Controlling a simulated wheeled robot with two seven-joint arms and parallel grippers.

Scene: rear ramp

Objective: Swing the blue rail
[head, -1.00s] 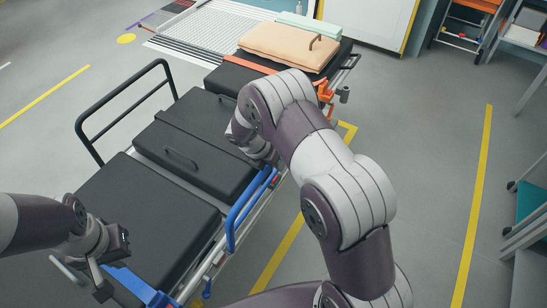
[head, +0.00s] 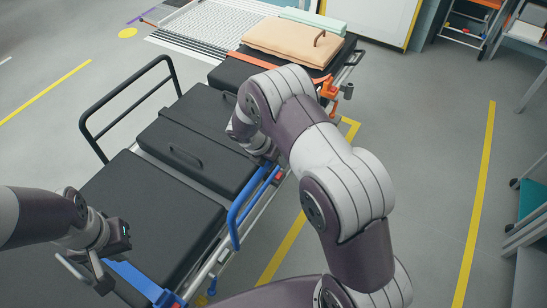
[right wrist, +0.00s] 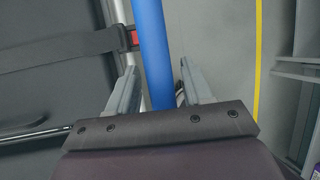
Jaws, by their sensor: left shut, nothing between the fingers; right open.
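The blue rail (head: 238,214) runs along the right side of the black stretcher (head: 162,205). It stands raised as a bent tube. In the right wrist view the blue rail (right wrist: 152,55) passes between the two fingers of my right gripper (right wrist: 158,88), which is open with gaps on both sides. In the head view my right forearm and wrist hide that gripper and the rail's far end. My left gripper (head: 97,272) is shut and empty, above the near end of the stretcher beside a flat blue bar (head: 135,279).
A black rail (head: 126,100) stands along the stretcher's left side. A peach cushion (head: 288,43) and an orange strap (head: 262,66) lie at its far end. A ramp (head: 205,32) is behind. Floor is clear to the right, up to a shelf (head: 527,215).

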